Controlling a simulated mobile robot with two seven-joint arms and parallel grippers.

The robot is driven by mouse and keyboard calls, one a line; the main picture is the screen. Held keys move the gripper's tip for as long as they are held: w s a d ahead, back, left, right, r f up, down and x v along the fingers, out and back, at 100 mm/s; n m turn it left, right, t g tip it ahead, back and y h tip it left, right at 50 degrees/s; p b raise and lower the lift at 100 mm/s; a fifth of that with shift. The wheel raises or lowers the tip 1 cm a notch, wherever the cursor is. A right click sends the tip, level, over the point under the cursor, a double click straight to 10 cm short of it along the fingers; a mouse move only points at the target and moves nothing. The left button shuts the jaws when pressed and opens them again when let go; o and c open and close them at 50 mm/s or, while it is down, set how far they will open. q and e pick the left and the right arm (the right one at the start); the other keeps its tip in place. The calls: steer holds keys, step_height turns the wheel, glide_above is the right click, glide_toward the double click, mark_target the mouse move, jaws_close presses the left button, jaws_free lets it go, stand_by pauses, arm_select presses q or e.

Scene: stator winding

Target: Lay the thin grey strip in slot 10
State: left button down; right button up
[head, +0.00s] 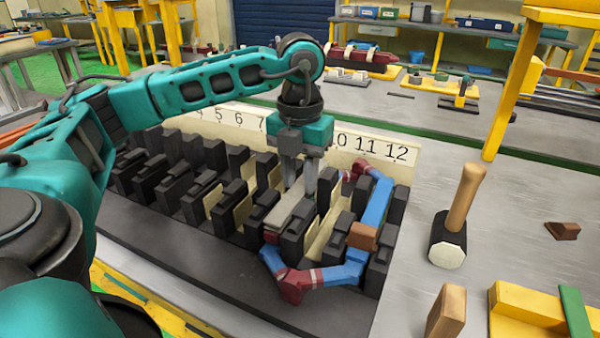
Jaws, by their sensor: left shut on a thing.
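My left gripper (300,190) points down over the slotted black stator block (190,255), its fingers close together and shut on the thin grey strip. The grey strip (284,209) lies lengthwise along a slot between black teeth, below and beside the fingertips. A red coil end (271,237) shows at the strip's near end. The blue and red coil (340,275) loops round the front of the teeth to a second slot at the right, where a brown piece (362,236) sits on it. On the number board (370,147), the gripper hides 8, 9 and part of 10. My right gripper is out of view.
A mallet (450,240) stands on the bench right of the stator. A small brown wedge (563,231), a wooden block (446,312) and a yellow fixture (525,315) are also there. A yellow post (505,105) rises behind. Bare bench lies between the mallet and the wedge.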

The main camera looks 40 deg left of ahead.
arm_select(q)
steer(key=shift+f+b, duration=0.35)
steer(key=shift+f, duration=0.1)
stand_by(0.4)
steer(key=c, duration=0.8)
jaws_free()
steer(key=shift+o, duration=0.2)
steer(key=shift+r, duration=0.2)
steer(key=shift+r+p, duration=0.65)
steer(key=shift+p, duration=0.05)
